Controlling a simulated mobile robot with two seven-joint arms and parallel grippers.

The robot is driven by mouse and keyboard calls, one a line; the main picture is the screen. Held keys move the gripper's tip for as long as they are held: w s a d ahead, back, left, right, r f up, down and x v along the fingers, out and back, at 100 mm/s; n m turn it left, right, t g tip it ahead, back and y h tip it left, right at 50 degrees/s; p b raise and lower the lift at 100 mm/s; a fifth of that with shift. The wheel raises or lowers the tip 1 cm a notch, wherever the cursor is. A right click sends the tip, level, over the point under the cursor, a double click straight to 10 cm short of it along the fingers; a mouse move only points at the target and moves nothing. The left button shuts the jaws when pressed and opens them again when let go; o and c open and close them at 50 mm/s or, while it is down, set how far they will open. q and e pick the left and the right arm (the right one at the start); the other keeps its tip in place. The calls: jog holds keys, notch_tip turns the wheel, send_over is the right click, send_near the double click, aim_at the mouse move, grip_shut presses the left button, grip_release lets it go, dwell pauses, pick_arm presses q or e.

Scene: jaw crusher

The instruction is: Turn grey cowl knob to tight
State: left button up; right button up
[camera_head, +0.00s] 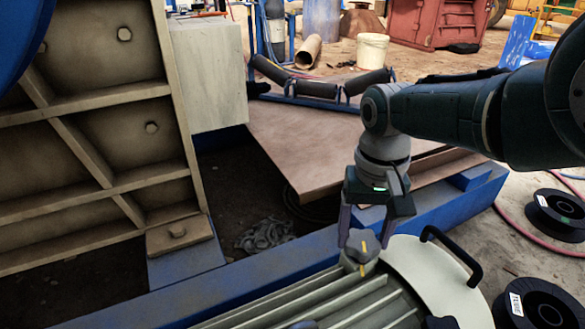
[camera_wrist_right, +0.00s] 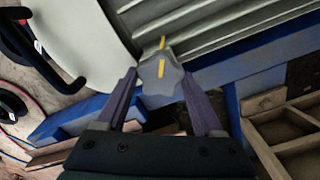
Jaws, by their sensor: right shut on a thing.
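The grey cowl knob (camera_head: 357,239) is a lobed knob with a yellow line on its top. It sits on the ribbed, pale grey-green cowl (camera_head: 330,304) at the lower middle of the head view. A second yellow mark beside the knob lies roughly in line with the knob's line. My right gripper (camera_head: 364,238) reaches down from above, with one finger on each side of the knob, shut on it. The right wrist view shows the knob (camera_wrist_right: 160,80) between the two purple-grey fingertips (camera_wrist_right: 160,76). No tight label is readable. My left gripper is not in view.
The pale round cover (camera_head: 425,275) with a black handle (camera_head: 455,250) is right of the knob. A blue beam (camera_head: 270,277) runs behind the cowl. Black spools (camera_head: 555,214) lie on the ground at right. A large ribbed crusher frame (camera_head: 100,130) fills the left.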

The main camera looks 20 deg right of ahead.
aim_at(363, 240)
dwell(0.3)
jog(key=o, duration=1.4)
notch_tip(363, 240, up, 10)
jog(key=p, duration=0.9)
jog(key=shift+p, duration=0.3)
